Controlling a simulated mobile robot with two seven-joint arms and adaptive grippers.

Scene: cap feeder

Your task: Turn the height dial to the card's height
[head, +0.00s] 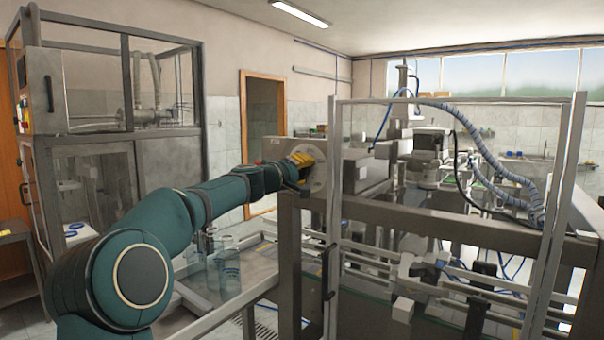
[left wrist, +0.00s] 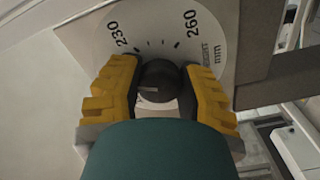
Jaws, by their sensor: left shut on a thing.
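The height dial has a dark round knob (left wrist: 160,82) in the middle of a pale round scale plate (left wrist: 158,32) in the left wrist view. The scale reads 230 at upper left and 260 at upper right, with "mm" at the right. My left gripper (left wrist: 160,90) has its yellow fingers on both sides of the knob, shut on it. In the head view my left gripper (head: 302,160) is at the pale plate (head: 318,168) on the machine's side. The knob's pointer is not clear. I see no height card. My right gripper is not in view.
A metal machine frame (head: 440,212) with hoses stands to the right of the dial. Clear containers (head: 225,265) stand on a table below my left arm. A glazed cabinet (head: 105,150) is at the left.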

